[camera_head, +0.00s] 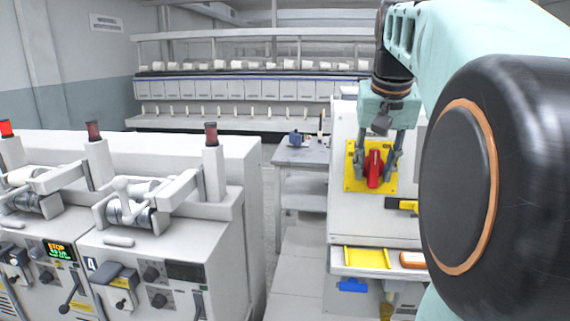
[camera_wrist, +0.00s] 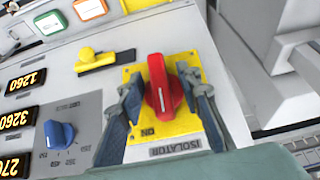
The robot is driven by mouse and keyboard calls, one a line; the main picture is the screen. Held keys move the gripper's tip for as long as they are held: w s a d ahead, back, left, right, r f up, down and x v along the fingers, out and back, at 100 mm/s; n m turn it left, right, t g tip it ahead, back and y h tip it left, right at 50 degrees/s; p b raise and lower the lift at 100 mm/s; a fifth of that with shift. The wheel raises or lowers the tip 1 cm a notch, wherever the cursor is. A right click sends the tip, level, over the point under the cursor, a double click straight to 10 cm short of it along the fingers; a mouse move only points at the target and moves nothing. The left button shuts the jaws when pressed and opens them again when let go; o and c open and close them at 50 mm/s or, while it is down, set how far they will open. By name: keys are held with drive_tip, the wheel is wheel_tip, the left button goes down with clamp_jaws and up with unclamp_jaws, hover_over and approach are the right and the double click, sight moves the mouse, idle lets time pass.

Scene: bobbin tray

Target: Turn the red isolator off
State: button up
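The red isolator (camera_wrist: 157,75) is a rotary knob on a yellow plate (camera_wrist: 184,122) marked ISOLATOR. In the wrist view its handle runs nearly up and down the picture, with a white line on its lower half towards the word ON. In the head view the red isolator (camera_head: 374,168) and yellow plate (camera_head: 353,181) are on the pale machine at right. My gripper (camera_wrist: 160,88) is open, one finger on each side of the knob. Gaps show between fingers and knob in the wrist view. In the head view my gripper (camera_head: 378,160) comes down over the plate from above.
Beside the plate are a yellow-and-black part (camera_wrist: 103,61), a blue dial (camera_wrist: 59,134), and green (camera_wrist: 51,22) and orange (camera_wrist: 90,8) buttons. A yellow tray (camera_head: 367,258) is below the panel.

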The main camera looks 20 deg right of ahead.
drive_tip(key=shift+c, duration=0.7)
clamp_jaws()
